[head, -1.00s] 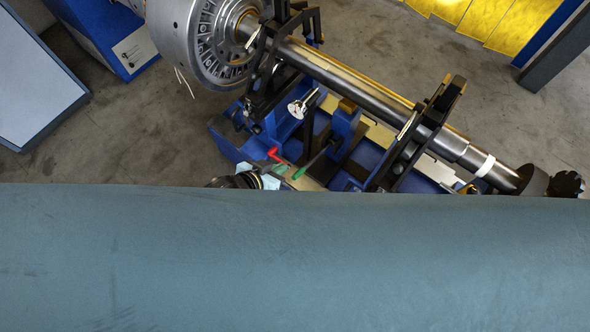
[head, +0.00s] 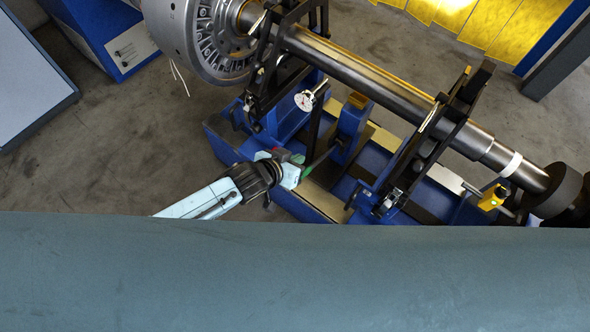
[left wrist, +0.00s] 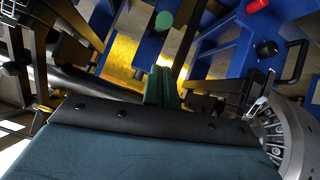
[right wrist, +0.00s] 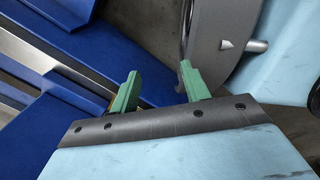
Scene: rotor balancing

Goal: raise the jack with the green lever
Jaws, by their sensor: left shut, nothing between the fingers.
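The green lever's knob (head: 306,171) shows beside my left gripper, and its dark rod runs up to the blue jack (head: 351,121) with a brass-coloured top, under the shaft. In the left wrist view the green knob (left wrist: 164,21) lies just beyond the fingertips, apart from them in the picture; actual contact is unclear. My left gripper (head: 297,161) is shut and empty; its green fingers also show in the left wrist view (left wrist: 162,72). My right gripper (right wrist: 156,70) is open and empty, seen only in the right wrist view.
A dial gauge (head: 304,101) hangs close by. Bare floor (head: 110,150) lies left of the blue base.

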